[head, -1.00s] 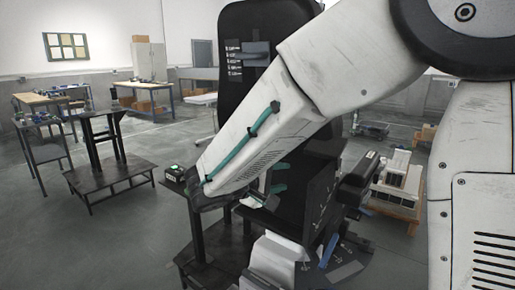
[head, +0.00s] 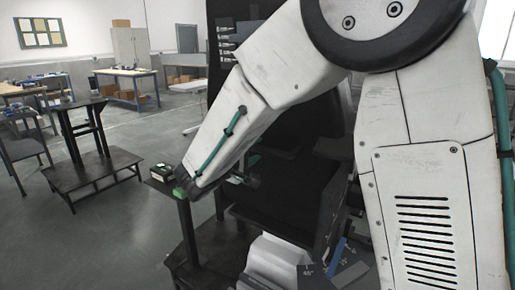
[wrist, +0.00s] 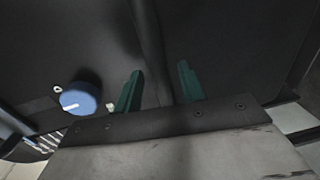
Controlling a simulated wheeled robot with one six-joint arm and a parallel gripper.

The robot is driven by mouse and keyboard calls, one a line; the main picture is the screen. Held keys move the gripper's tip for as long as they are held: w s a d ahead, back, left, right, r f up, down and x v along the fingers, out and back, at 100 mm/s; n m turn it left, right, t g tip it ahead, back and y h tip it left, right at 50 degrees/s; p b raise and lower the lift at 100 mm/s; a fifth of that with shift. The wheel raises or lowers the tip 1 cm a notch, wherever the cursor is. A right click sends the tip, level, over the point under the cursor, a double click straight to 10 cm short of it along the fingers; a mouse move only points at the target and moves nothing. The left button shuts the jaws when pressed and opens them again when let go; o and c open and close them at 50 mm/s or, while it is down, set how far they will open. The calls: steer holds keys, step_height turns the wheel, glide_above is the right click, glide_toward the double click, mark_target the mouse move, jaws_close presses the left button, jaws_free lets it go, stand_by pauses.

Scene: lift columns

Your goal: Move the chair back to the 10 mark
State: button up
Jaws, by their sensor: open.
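The chair (head: 285,195) is a large black seat with a tall dark back, in the middle of the head view, partly hidden behind my arm. A blue lever (head: 337,252) and a grey plate with white marks (head: 312,274) show at its lower front; I cannot read the setting. In the wrist view, my gripper (wrist: 158,72) has two green fingers apart with nothing between them, facing a dark panel. A blue round knob (wrist: 80,97) with a white mark is left of the fingers, apart from them. White ticks (wrist: 40,143) show at lower left.
A dark two-level table (head: 95,172) stands farther left. Workbenches (head: 127,73) line the back. Grey floor lies open at left.

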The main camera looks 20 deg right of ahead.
steer(key=shift+x, duration=1.15)
steer(key=shift+c, duration=0.3)
jaws_close()
steer(key=s+a+f, duration=0.3)
steer(key=a, duration=0.1)
steer(key=shift+a, duration=0.2)
steer(key=shift+s, duration=0.15)
steer(key=shift+o, duration=0.3)
jaws_free()
